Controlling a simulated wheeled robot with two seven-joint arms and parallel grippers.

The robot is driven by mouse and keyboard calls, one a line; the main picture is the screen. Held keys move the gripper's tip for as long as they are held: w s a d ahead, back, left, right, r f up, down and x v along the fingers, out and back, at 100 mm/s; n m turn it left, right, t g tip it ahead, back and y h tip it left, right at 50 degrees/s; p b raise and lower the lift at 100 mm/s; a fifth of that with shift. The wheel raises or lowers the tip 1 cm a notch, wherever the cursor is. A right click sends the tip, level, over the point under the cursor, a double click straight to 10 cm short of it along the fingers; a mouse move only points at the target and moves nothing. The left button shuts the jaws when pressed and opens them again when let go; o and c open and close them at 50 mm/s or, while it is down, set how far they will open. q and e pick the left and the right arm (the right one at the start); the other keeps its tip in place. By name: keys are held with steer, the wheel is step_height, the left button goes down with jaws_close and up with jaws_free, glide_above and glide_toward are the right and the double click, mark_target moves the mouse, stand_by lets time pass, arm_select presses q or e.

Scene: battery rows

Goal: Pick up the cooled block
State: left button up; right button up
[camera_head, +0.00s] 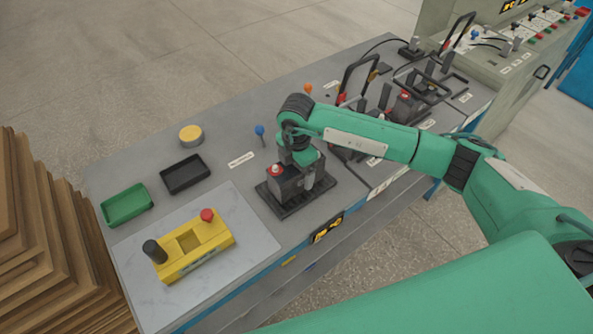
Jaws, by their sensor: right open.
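A dark block (284,187) with a red cap on top sits on a black base plate on the grey workbench (215,140). My right arm reaches in from the right, and its gripper (308,178) points down at this block's right side. The right gripper is open. The wrist hides part of the block's top and back, and I cannot tell whether the fingers touch it. Another dark block (407,106) with a red cap stands farther back on the right. No visible mark tells me which block is the cooled one. My left gripper is not in view.
A yellow box (183,255) with red and black knobs sits on a pale plate at the front left. A green tray (127,205), a black tray (184,174) and a yellow round piece (190,135) stand behind it. Black handles (357,75) rise at the back right. Stacked wood is left.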

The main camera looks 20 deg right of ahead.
steer(key=shift+c, duration=0.3)
jaws_close()
steer(key=shift+w+r, duration=0.15)
